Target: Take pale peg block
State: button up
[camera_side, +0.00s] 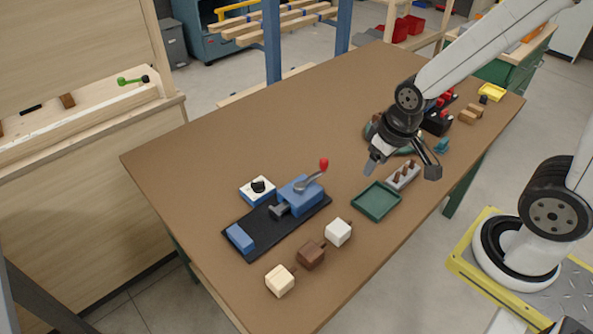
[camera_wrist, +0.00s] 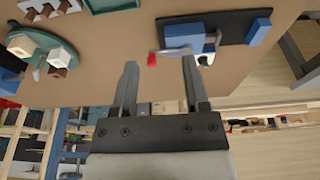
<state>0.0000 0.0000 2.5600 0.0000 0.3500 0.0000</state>
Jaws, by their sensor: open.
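A pale cream block (camera_side: 279,281) with a small peg stands near the front edge of the table in the side view. A dark brown peg block (camera_side: 310,256) and a white peg block (camera_side: 338,232) stand in a row with it. My gripper (camera_side: 402,171) is open and empty, above the table to the upper right of these blocks and well apart from them. In the wrist view, my gripper (camera_wrist: 158,68) shows both fingers spread with nothing between them. The row of blocks does not show clearly in the wrist view.
A blue clamp (camera_side: 300,195) with a red-knobbed lever stands on a black base behind the blocks; it also shows in the wrist view (camera_wrist: 190,37). A green tray (camera_side: 376,202) and a pegged rack (camera_side: 403,176) lie below my gripper.

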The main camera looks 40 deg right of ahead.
jog(key=shift+o, duration=0.2)
jog(key=o, duration=0.5)
